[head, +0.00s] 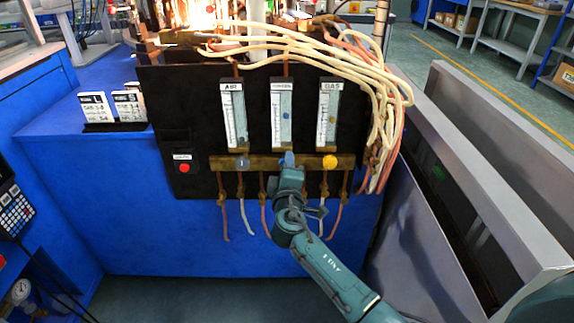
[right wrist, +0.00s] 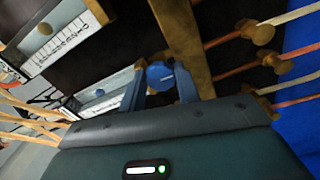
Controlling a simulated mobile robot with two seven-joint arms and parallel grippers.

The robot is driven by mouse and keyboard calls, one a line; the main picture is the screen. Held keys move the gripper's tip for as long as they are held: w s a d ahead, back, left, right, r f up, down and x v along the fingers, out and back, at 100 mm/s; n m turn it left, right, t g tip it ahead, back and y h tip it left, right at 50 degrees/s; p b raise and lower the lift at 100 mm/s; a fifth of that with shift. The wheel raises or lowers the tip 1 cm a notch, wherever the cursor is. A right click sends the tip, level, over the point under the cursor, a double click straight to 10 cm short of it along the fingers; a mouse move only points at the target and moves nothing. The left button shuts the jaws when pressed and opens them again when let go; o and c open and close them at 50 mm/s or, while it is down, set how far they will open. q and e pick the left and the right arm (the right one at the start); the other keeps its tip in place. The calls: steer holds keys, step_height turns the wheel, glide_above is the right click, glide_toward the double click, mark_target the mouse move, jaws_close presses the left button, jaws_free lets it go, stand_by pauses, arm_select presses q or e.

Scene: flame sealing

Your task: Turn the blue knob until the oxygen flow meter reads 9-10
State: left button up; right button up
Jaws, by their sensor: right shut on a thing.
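The blue knob (head: 287,158) sits on the brass bar under the middle flow meter. In the right wrist view the blue knob (right wrist: 160,74) lies between the two fingers of my right gripper (right wrist: 160,88), which is shut on it. In the head view my right gripper (head: 288,170) reaches up from below and partly hides the knob. The oxygen flow meter (head: 282,108) is the middle of three, with a blue float (head: 287,116) around the middle of its scale. The exact reading is too small to tell. My left gripper is not in view.
The air meter (head: 234,112) with a grey-blue knob (head: 242,162) is at left; the gas meter (head: 328,112) with a yellow knob (head: 330,162) is at right. A red button (head: 184,168) sits on the black panel. Hoses (head: 398,110) hang at the panel's right.

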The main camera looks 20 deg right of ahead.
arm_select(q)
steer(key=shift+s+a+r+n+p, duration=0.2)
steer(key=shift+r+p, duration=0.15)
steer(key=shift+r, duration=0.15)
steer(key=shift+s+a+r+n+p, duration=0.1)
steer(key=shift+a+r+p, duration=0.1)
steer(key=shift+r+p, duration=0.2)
arm_select(e)
steer(key=n, duration=0.4)
steer(key=shift+n, duration=0.3)
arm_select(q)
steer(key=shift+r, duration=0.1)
arm_select(e)
steer(key=o, duration=1)
steer(key=shift+c, duration=0.2)
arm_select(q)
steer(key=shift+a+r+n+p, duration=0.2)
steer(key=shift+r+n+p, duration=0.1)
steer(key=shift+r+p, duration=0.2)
arm_select(e)
steer(key=v, duration=1.3)
